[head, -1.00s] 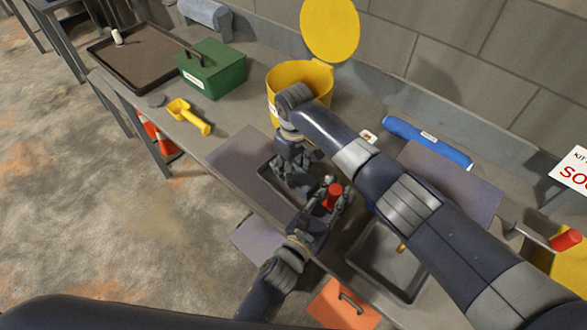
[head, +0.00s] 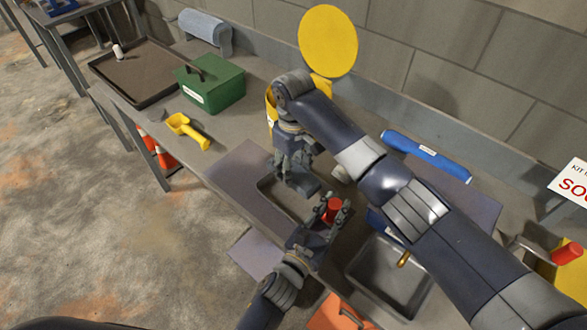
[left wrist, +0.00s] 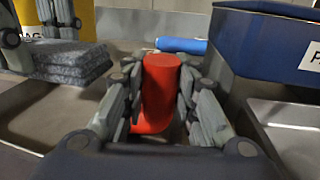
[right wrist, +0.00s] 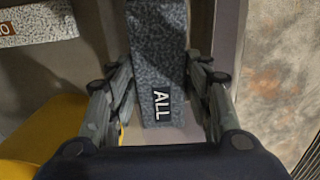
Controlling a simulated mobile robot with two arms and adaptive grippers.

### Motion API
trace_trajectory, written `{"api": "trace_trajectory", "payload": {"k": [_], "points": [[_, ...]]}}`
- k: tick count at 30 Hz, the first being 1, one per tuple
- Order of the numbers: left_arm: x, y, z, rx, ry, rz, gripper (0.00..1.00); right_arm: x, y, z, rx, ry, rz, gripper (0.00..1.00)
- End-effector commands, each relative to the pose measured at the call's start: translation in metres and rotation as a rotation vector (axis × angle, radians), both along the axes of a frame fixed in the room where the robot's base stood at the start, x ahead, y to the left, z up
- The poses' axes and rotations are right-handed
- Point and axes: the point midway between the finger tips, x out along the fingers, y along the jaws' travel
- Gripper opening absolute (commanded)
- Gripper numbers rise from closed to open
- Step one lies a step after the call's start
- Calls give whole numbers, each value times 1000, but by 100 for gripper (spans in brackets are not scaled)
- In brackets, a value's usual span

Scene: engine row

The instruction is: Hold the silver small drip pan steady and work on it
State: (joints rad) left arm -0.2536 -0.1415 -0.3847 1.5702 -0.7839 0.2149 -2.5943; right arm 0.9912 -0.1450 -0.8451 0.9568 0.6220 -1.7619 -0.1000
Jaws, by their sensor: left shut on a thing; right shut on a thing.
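The left wrist view shows grey speckled pads (left wrist: 65,65) at the left and a silver pan (left wrist: 290,135) at the right.
A yellow bucket with its round lid up (head: 328,40) stands behind my right gripper, mostly hidden. A green box (head: 212,85), yellow scoop (head: 185,128), brown tray (head: 150,75) and blue roll (head: 425,155) are on the bench. A dark blue bin (left wrist: 265,45) stands beside the silver pan.

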Motion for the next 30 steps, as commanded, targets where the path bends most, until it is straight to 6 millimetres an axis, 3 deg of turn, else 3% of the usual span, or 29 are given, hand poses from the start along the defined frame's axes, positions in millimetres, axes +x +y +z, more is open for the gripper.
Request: {"api": "trace_trajectory", "payload": {"k": [8, 9, 11, 23, 30], "points": [[0, 0, 0, 0, 0, 0, 0, 0, 0, 0, 1, -1, 0, 27], [0, 0, 0, 0, 0, 0, 36, 0, 0, 0, 1, -1, 0, 27], [0, 0, 0, 0, 0, 0, 49, 0, 0, 0, 1, -1, 0, 27], [-3, 2, -1, 0, 1, 0, 50, 0, 0, 0, 1, -1, 0, 27], [-33, 18, -1, 2, 4, 0, 50, 0, 0, 0, 1, -1, 0, 27]]}}
